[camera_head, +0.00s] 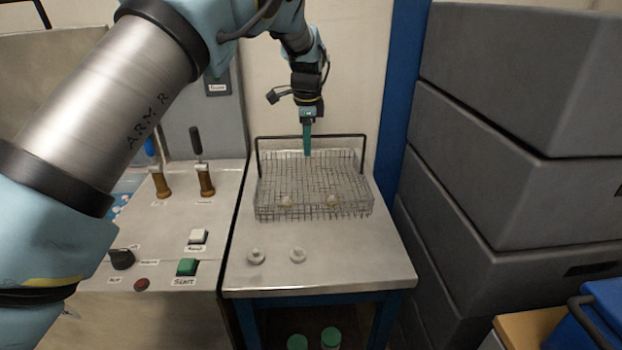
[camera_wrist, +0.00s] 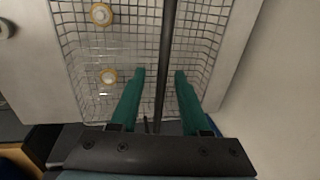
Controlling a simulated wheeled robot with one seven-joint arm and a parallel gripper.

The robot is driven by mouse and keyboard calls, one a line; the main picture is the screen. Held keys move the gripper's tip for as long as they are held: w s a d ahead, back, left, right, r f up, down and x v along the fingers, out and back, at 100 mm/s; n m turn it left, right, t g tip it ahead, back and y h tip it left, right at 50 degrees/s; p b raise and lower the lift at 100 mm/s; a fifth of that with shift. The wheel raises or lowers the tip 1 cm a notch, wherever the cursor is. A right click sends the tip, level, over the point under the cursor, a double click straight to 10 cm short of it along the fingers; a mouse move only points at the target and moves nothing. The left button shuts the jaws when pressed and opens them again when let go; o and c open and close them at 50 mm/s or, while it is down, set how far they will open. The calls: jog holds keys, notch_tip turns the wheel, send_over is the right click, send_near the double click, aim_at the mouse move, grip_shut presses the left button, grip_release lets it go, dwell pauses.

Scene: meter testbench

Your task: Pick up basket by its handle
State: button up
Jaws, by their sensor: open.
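A wire mesh basket (camera_head: 315,190) stands on a small metal table. Its dark handle (camera_head: 345,135) arches above the basket's back part. Two small whitish round pieces lie in the basket. My gripper (camera_head: 307,150) points down over the basket at the handle, seen edge-on in the head view. In the wrist view, my gripper's green fingers (camera_wrist: 158,73) are open, with the dark handle bar (camera_wrist: 165,60) running between them. Gaps show on both sides of the bar. The basket mesh (camera_wrist: 205,40) lies beneath the fingers.
The metal tabletop (camera_head: 320,275) holds two small whitish pieces in front of the basket. A control panel (camera_head: 165,235) with levers and buttons stands at left. Stacked grey crates (camera_head: 500,130) rise at right, and a wall is close behind.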

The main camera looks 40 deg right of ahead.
jog(key=shift+w+d+f, duration=0.1)
jog(key=shift+w+f, duration=0.05)
jog(key=shift+f, duration=0.7)
jog(key=shift+c, duration=0.2)
grip_shut()
jog(key=shift+r, duration=0.1)
dwell(0.4)
